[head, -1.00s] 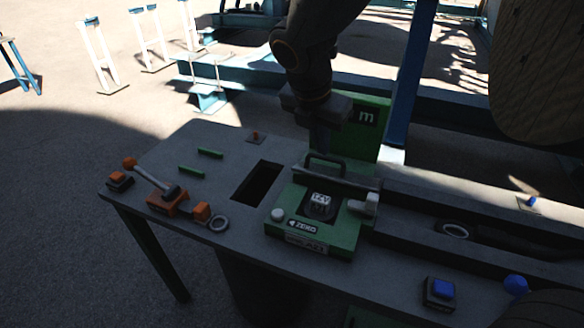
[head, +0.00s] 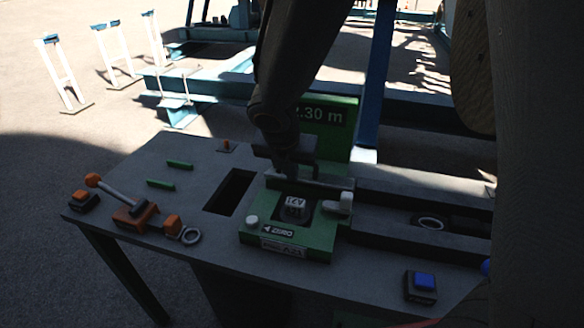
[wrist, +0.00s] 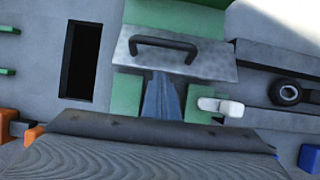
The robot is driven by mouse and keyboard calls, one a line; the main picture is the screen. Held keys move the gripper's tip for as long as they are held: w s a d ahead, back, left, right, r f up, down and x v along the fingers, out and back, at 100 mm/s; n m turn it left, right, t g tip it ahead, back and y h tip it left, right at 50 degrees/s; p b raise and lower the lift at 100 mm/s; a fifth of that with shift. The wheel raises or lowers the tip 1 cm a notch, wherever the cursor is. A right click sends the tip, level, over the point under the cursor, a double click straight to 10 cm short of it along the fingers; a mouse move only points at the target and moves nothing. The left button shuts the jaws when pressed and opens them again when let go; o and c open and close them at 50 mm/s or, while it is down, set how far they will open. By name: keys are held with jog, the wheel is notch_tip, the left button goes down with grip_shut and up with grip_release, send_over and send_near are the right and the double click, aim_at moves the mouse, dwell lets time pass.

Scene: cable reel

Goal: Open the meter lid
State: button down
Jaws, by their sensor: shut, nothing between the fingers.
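The green meter (head: 285,241) sits on the grey bench, with its dark dial and pale number drum (head: 295,206) uncovered in the head view. The grey meter lid (head: 335,192) shows there as a narrow band behind the dial; I cannot tell its exact tilt. In the wrist view the lid (wrist: 215,62) is a grey plate with a black handle (wrist: 165,45) across it. My gripper (head: 285,171) is low over the back of the meter at the lid. In the wrist view its narrow shut fingers (wrist: 161,78) end at the lid's near edge, below the handle. Contact is unclear.
A green board (head: 325,112) stands behind the meter. A dark slot (head: 231,192) is left of it. A pale lever (head: 346,202) sits at its right side. An orange-handled lever (head: 133,214) is farther left, and a blue button (head: 424,281) is at front right.

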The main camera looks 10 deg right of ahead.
jog(key=shift+w+d+r+p, duration=0.15)
jog(key=shift+w+d+r, duration=0.05)
jog(key=shift+w, duration=0.3)
jog(key=shift+w+d+r+p, duration=0.1)
jog(key=shift+w+d+r, duration=0.1)
jog(key=shift+w, duration=0.25)
jog(key=shift+w+d+r+p, duration=0.15)
jog(key=shift+w+d, duration=0.05)
jog(key=shift+w, duration=0.3)
